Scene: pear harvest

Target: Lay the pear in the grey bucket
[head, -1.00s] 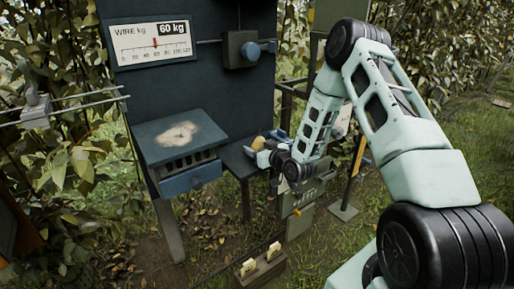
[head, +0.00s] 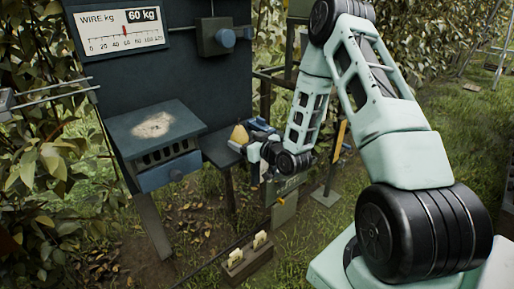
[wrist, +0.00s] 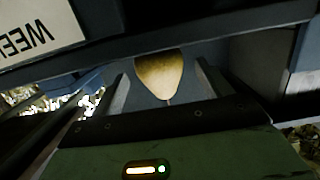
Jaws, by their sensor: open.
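The pear (head: 239,134) is yellow-brown and shows small at the dark side shelf (head: 218,147) in the head view. In the wrist view the pear (wrist: 160,77) is at the middle, narrow end toward me, below a dark bar that hides its far part. My gripper (head: 246,145) is at the pear, partly hidden by its own wrist. Its two fingers stand apart on either side of the pear in the wrist view, with visible gaps, so it is open. I cannot make out the grey bucket in either view.
A dark panel with a wire gauge (head: 121,29) stands behind a blue-grey box (head: 155,145) with a drawer. A blue object (head: 262,127) is close beside the pear. A small wooden tray (head: 247,262) is on the ground.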

